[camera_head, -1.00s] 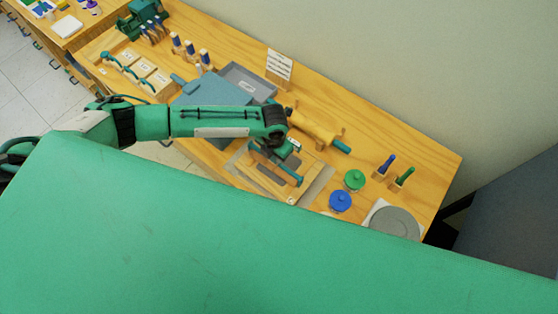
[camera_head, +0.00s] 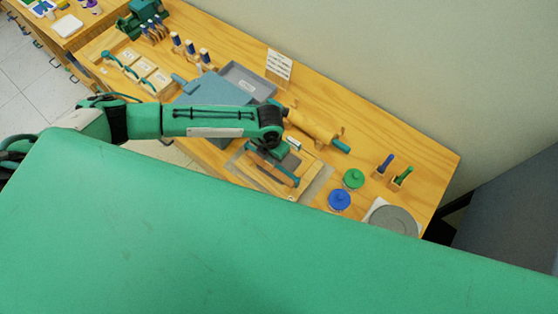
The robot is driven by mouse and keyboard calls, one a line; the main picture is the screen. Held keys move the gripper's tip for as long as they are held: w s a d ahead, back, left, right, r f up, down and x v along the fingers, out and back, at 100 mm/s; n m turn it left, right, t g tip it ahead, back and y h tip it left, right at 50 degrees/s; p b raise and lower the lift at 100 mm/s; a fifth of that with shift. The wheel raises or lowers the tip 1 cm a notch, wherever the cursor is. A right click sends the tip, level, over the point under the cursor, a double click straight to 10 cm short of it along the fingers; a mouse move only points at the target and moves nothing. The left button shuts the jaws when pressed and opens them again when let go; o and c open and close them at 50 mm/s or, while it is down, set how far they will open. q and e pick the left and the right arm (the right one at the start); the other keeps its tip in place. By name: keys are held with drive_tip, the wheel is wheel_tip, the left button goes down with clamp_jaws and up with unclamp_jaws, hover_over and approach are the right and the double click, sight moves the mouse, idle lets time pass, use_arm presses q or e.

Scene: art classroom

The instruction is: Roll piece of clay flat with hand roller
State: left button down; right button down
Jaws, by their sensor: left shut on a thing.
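My left gripper (camera_head: 281,153) hangs over the wooden board (camera_head: 262,181) on the workbench. It is shut on a slim hand roller (camera_head: 273,166) with teal ends, which lies slantwise just above or on the board. My wrist and forearm hide part of the grip, and I cannot tell if the roller touches anything below. I cannot make out the piece of clay; it may be hidden under the roller or gripper. My right gripper is not in view.
A larger rolling pin (camera_head: 312,124) with teal handles lies behind my gripper. Green (camera_head: 353,179) and blue (camera_head: 340,200) knobbed discs and a grey wheel (camera_head: 393,221) stand to the right. A grey tray (camera_head: 248,82) and sign (camera_head: 279,66) are behind.

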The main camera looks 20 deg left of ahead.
use_arm(q)
drive_tip(key=shift+r, duration=3.1)
